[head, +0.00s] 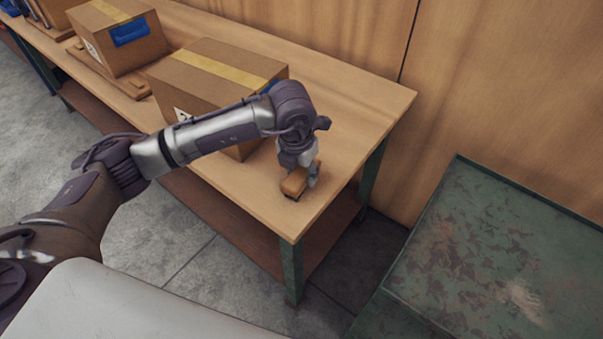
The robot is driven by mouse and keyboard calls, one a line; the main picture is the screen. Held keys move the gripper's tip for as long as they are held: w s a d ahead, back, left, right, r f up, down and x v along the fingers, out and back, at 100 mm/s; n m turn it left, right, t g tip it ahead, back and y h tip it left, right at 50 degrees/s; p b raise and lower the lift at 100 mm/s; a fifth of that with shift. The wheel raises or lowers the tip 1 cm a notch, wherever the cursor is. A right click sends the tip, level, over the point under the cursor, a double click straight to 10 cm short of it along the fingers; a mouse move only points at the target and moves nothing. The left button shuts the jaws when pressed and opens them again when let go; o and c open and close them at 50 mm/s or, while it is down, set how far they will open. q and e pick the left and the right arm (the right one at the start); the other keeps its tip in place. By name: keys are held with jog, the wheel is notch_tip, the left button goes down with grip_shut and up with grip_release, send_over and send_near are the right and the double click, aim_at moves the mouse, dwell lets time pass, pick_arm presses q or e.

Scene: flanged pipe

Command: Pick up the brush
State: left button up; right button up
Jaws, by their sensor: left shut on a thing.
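The brush (295,184) has a light brown wooden body with a dark underside. It is at the near right end of the wooden workbench (345,105). My left gripper (306,176) points down over the brush and is shut on it. The gripper hides part of the brush. I cannot tell whether the brush touches the bench top or is just above it. My right gripper is not in view.
A cardboard box (215,75) with yellow tape stands just behind my left arm. Another cardboard box (118,38) stands further left. A worn green metal table (500,250) is at the right, across a gap of floor. A wooden wall (500,90) stands behind.

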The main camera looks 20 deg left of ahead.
aim_at(302, 171)
pick_arm(q)
notch_tip(302, 171, up, 4)
jog(key=shift+w+f+b, duration=0.1)
jog(key=shift+f+b, duration=0.05)
jog(key=shift+b, duration=0.2)
jog(key=w+d+r+b, duration=0.2)
jog(key=w+d+r, duration=0.5)
jog(key=w+d, duration=0.1)
jog(key=shift+w, duration=0.15)
